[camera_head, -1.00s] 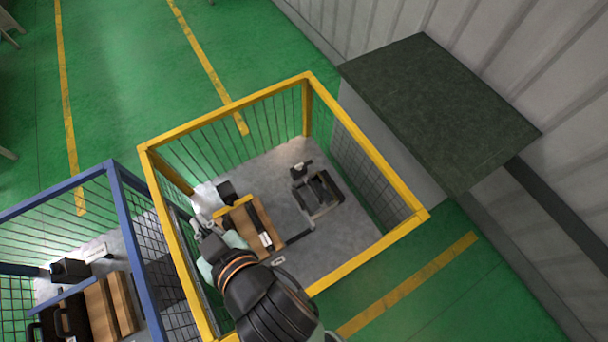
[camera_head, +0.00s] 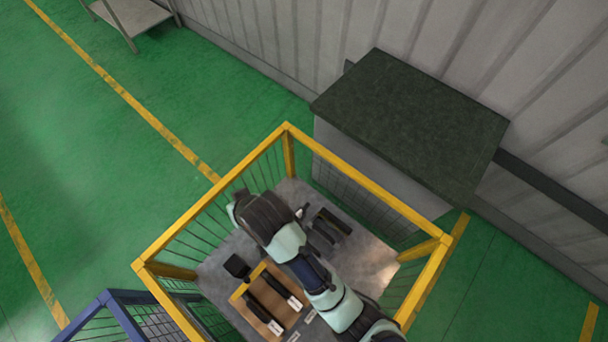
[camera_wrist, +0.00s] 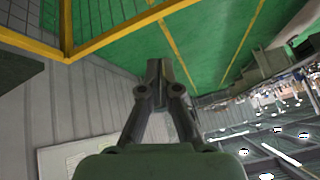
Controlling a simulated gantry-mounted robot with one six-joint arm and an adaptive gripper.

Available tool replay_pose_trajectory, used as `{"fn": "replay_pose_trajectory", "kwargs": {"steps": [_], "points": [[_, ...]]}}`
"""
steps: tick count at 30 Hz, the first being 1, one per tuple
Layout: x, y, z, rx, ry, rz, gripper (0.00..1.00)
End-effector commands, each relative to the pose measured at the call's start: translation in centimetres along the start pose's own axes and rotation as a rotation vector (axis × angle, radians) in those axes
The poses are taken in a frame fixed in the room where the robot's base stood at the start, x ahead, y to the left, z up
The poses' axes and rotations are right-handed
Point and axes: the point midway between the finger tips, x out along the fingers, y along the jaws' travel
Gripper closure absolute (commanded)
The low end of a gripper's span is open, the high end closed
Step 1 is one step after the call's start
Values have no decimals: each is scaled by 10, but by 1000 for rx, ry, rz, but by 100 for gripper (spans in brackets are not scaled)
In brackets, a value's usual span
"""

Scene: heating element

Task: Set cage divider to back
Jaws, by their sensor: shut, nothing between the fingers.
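The yellow cage (camera_head: 190,228) stands in the lower middle of the head view, with mesh sides and a grey floor. Inside it a wooden block (camera_head: 262,305) carries black bars and a yellow strip (camera_head: 247,280). I cannot tell which part is the divider. My arm reaches over the cage from the lower right; its dark wrist end is above the cage's left-back part, and my gripper is not clearly seen there. In the wrist view my gripper (camera_wrist: 160,68) is shut and empty, pointing toward open green floor. The cage's yellow rail (camera_wrist: 110,38) shows at upper left there, apart from the fingers.
A dark-topped cabinet (camera_head: 410,115) stands behind the cage, against the ribbed grey wall (camera_head: 430,40). A blue cage (camera_head: 108,304) is close at the lower left. A black fixture (camera_head: 328,225) lies inside the yellow cage. Green floor is free at left.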

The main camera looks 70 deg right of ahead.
Motion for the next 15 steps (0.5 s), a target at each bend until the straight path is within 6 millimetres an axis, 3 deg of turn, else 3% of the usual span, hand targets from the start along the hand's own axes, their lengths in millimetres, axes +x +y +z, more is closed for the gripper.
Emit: {"fn": "replay_pose_trajectory", "kwargs": {"steps": [1, 3, 9, 15], "points": [[50, 38, 25, 82, -46, 37, 100], [89, 80, 47, 197, -112, 84, 100], [185, 196, 122, 542, -289, 203, 100], [258, 298, 212, 897, -455, 303, 100]]}}
